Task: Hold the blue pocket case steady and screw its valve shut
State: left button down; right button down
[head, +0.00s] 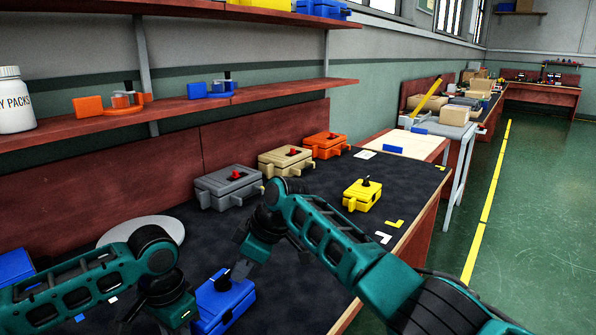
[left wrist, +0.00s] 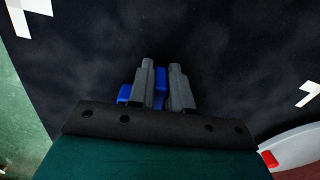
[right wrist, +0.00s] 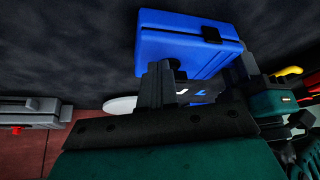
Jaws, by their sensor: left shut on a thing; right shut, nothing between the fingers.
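The blue pocket case (head: 225,304) sits on the dark mat at the front of the bench. My left gripper (left wrist: 162,85) is shut on a blue part of it, which shows between and beside the fingers. My right gripper (head: 238,272) is at the case's top, fingers together with nothing between them. In the right wrist view the case (right wrist: 180,40) lies just beyond the right fingertips (right wrist: 160,75). A small black part (right wrist: 211,34) shows on its side. The valve is not clearly visible; I cannot tell whether the fingers touch it.
Grey (head: 229,186), tan (head: 285,161) and orange (head: 326,145) cases stand along the back of the mat. A yellow case (head: 362,194) with a black knob stands at the right. A white disc (head: 141,230) lies behind my left arm.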

jog(key=shift+d, duration=0.1)
jog(key=shift+d, duration=0.3)
jog(key=shift+w+r, duration=0.1)
jog(key=shift+r, duration=2.95)
jog(key=shift+s+a+f, duration=0.1)
jog(key=shift+s+f, duration=0.4)
jog(key=shift+f, duration=0.5)
jog(key=shift+s+d+f, duration=0.1)
jog(key=shift+s+f, duration=0.4)
jog(key=shift+f, duration=0.5)
jog(key=shift+s+a+f, duration=0.1)
jog(key=shift+s+f, duration=0.4)
jog(key=shift+f, duration=0.5)
